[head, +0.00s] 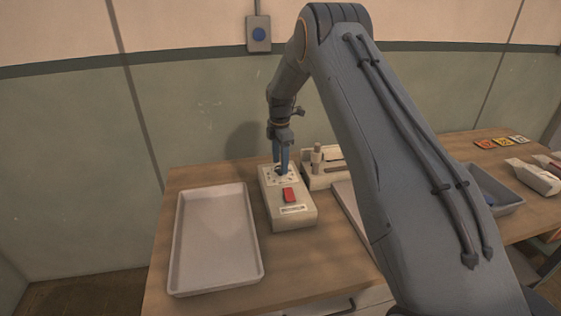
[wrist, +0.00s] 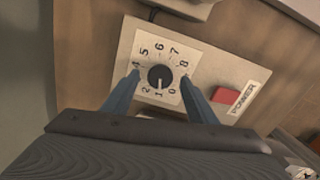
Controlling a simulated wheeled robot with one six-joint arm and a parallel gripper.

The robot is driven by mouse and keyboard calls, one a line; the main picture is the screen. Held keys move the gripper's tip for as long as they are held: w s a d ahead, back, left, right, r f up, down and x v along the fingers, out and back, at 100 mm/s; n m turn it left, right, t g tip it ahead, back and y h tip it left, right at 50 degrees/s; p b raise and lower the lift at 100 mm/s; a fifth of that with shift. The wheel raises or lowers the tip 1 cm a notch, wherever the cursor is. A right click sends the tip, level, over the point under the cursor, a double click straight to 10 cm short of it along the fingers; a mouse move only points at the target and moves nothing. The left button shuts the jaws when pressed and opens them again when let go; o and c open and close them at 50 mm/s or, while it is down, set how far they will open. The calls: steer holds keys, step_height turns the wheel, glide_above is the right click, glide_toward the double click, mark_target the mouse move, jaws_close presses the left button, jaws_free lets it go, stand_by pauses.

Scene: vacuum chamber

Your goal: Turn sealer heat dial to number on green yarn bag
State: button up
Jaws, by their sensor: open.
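The sealer control box (head: 292,214) is pale, with a red switch (head: 289,194), and stands on the wooden table. In the wrist view its black heat dial (wrist: 159,77) sits on a white number plate; the 3 and 9 are hidden behind my fingers. A pale mark on the dial appears to point down toward the 1. My gripper (head: 281,162) is above the box, pointing down. In the wrist view its blue fingers (wrist: 160,79) are open, one on each side of the dial; contact is unclear. I cannot make out a green yarn bag.
An empty pale tray (head: 215,285) lies left of the box. A pale device (head: 323,180) stands close behind it. A blue-buttoned wall box (head: 259,34) hangs above.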

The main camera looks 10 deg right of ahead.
steer(key=shift+f, duration=0.65)
steer(key=c, duration=1.1)
steer(key=shift+o, duration=0.2)
